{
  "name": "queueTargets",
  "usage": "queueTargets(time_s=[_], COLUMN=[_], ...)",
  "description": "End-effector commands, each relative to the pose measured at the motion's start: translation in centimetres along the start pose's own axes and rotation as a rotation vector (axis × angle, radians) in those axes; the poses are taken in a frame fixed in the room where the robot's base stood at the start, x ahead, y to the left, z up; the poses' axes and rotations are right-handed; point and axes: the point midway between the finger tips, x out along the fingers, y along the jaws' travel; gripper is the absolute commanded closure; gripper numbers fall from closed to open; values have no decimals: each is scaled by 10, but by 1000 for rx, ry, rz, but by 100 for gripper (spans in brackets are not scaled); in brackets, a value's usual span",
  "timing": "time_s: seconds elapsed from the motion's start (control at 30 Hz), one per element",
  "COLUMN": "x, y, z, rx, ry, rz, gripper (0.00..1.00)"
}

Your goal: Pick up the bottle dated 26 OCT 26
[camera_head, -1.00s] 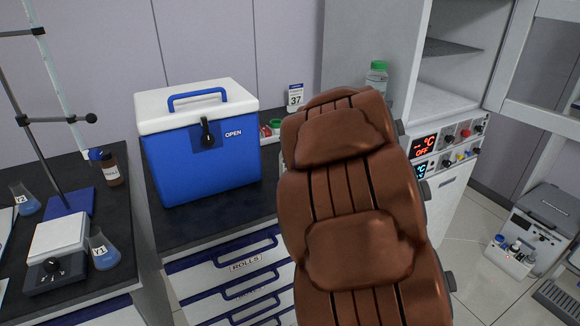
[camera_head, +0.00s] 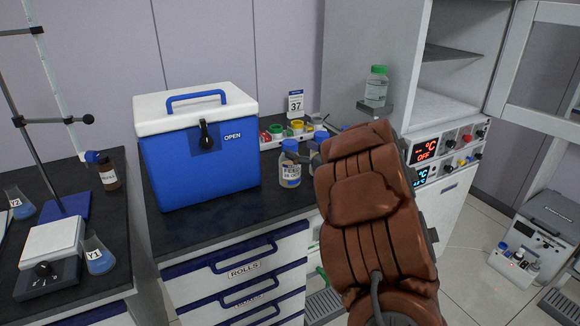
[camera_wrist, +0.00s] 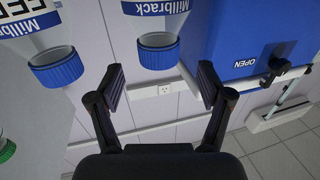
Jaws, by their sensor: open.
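A clear bottle with a blue cap and a white-and-blue label (camera_head: 290,168) stands on the dark counter right of the blue cooler. Its label seems to read FEED with a date line too small to read surely. The wrist view is upside down. There my gripper (camera_wrist: 160,78) is open and empty, its fingers spread below a blue-capped bottle (camera_wrist: 158,50) marked Milbrack, apart from it. A second blue-capped bottle (camera_wrist: 55,68) marked Milbrack is left of the fingers. No date shows on either. In the head view my arm partly hides the area behind the bottle.
A blue cooler (camera_head: 200,160) with a white lid stands close left of the bottle. Behind is a rack with coloured caps (camera_head: 296,128) and a 37 sign (camera_head: 295,103). A green-capped bottle (camera_head: 376,88) sits on a small shelf. A heater panel (camera_head: 425,146) is right.

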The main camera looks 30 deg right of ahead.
Motion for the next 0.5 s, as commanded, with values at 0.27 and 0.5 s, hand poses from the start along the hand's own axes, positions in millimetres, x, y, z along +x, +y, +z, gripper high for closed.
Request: queueTargets(time_s=[0.27, 0.5], x=[25, 52], y=[0, 1], z=[1, 3], rx=[0, -1], ry=[2, -1], rz=[-4, -1], gripper=[21, 21])
